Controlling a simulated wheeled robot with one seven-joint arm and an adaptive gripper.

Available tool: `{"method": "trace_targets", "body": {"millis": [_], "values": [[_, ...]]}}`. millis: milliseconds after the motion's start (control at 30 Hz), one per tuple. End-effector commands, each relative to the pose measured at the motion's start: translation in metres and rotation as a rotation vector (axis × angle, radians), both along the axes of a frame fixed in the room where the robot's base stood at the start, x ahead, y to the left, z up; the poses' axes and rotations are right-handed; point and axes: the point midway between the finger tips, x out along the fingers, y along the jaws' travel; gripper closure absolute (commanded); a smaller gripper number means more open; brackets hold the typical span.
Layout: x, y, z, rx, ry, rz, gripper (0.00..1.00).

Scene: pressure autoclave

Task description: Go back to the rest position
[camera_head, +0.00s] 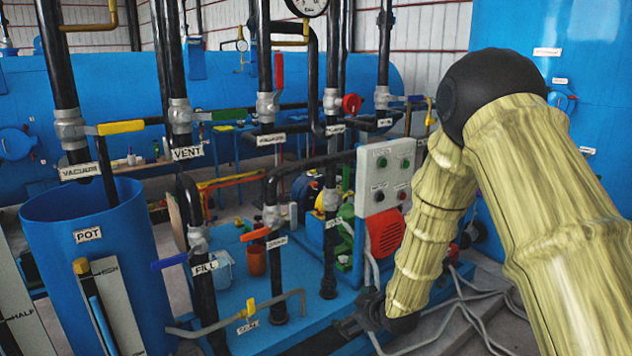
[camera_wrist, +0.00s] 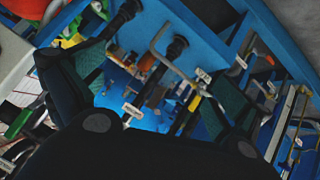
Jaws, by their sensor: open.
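My gripper (camera_head: 366,318) is low in the head view, at the end of my bent arm, beside the blue platform's right edge. It is small and dark there, partly hidden by the arm's last link. In the wrist view my gripper (camera_wrist: 158,88) has its two dark fingers spread wide apart. I see nothing held between them. Pipes and the blue platform (camera_wrist: 196,22) lie beyond the fingers.
A blue pot (camera_head: 150,250) stands at the left. Black pipes with coloured valve handles fill the middle. A grey control box (camera_head: 385,175) with buttons stands close left of my arm. Grey hoses (camera_head: 465,310) lie on the floor at the lower right.

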Motion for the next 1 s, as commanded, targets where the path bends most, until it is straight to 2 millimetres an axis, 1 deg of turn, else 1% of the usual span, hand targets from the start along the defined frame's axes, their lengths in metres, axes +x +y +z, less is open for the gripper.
{"method": "trace_targets", "body": {"millis": [33, 67, 100, 167, 200, 267, 300, 367, 400, 467, 500, 567, 600, 667, 700, 767, 800, 900, 1000], "values": [[-0.019, -0.007, -0.026, 0.014, 0.052, -0.032, 0.0], [-0.029, -0.01, -0.039, 0.024, 0.081, -0.054, 0.0], [-0.044, -0.015, -0.056, 0.035, 0.119, -0.081, 0.0], [-0.066, -0.023, -0.081, 0.051, 0.175, -0.126, 0.0], [-0.083, -0.028, -0.097, 0.06, 0.214, -0.156, 0.0], [-0.108, -0.036, -0.12, 0.072, 0.272, -0.202, 0.0], [-0.125, -0.04, -0.135, 0.079, 0.308, -0.233, 0.0], [-0.152, -0.048, -0.155, 0.088, 0.366, -0.28, 0.0], [-0.17, -0.053, -0.168, 0.094, 0.402, -0.313, 0.0], [-0.199, -0.06, -0.187, 0.1, 0.458, -0.363, 0.0], [-0.219, -0.065, -0.198, 0.104, 0.496, -0.397, 0.0], [-0.249, -0.072, -0.214, 0.106, 0.551, -0.448, 0.0], [-0.269, -0.076, -0.223, 0.107, 0.587, -0.484, 0.0], [-0.301, -0.083, -0.236, 0.104, 0.641, -0.537, 0.0], [-0.323, -0.088, -0.244, 0.102, 0.676, -0.573, 0.0], [-0.355, -0.095, -0.253, 0.096, 0.729, -0.628, 0.0], [-0.376, -0.099, -0.258, 0.092, 0.763, -0.664, 0.0], [-0.424, -0.109, -0.267, 0.078, 0.834, -0.747, 0.0], [-0.461, -0.116, -0.271, 0.063, 0.888, -0.812, 0.0]]}}
